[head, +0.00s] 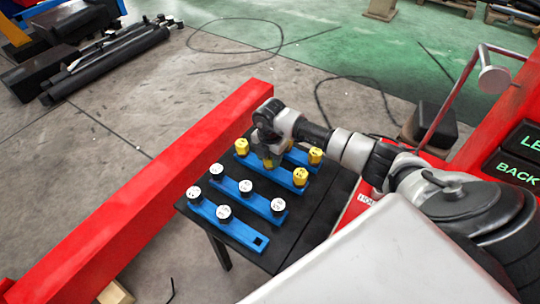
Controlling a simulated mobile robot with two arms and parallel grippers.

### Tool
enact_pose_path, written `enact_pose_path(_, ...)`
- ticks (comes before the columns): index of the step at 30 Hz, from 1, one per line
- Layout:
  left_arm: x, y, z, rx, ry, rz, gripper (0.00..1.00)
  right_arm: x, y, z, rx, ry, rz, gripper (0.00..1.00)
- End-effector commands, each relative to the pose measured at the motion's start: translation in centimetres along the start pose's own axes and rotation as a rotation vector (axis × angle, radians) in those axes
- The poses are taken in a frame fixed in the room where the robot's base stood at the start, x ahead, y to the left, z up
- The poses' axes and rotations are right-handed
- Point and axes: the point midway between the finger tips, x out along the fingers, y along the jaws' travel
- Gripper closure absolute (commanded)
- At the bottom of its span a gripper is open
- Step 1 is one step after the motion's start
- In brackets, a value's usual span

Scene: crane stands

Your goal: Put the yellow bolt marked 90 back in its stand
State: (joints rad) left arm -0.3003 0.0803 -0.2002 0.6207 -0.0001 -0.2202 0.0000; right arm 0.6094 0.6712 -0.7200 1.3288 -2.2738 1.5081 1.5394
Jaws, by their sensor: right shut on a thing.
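My right gripper (268,158) is shut on a yellow bolt (268,157), which is largely hidden by the fingers. It is over the middle of a blue stand (281,177) that has a yellow bolt (242,146) at its left end and another yellow bolt (300,177) at its right end. I cannot tell whether the held bolt is in the stand or just above it. The number on it cannot be read. Another yellow bolt (315,155) stands on a blue stand farther back, partly hidden by my arm. My left gripper is not in view.
Nearer blue stands (262,200) hold several white-topped bolts (246,187); the nearest has an empty square hole (259,242) at its right end. All stand on a black table (310,215). A red beam (150,200) runs along the left, and a red frame is at right.

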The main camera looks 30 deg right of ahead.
Motion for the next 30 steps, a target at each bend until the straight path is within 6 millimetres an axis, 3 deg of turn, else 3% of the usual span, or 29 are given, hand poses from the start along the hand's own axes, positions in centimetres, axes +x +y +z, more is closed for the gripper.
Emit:
enact_pose_path(4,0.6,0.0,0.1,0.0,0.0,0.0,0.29,0.7,0.0,0.0,0.0,0.0,0.001,0.85)
enact_pose_path(5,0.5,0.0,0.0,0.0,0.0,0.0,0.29,0.6,0.1,0.0,0.0,0.0,0.002,0.55)
enact_pose_path(10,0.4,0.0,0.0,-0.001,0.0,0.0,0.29,0.5,0.0,0.0,0.0,0.0,0.001,0.29)
enact_pose_path(23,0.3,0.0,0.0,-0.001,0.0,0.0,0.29,0.5,0.0,0.0,0.0,0.0,0.0,0.28)
enact_pose_path(30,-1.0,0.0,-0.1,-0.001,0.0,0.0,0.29,-1.0,0.0,0.0,0.0,0.0,0.0,0.28)
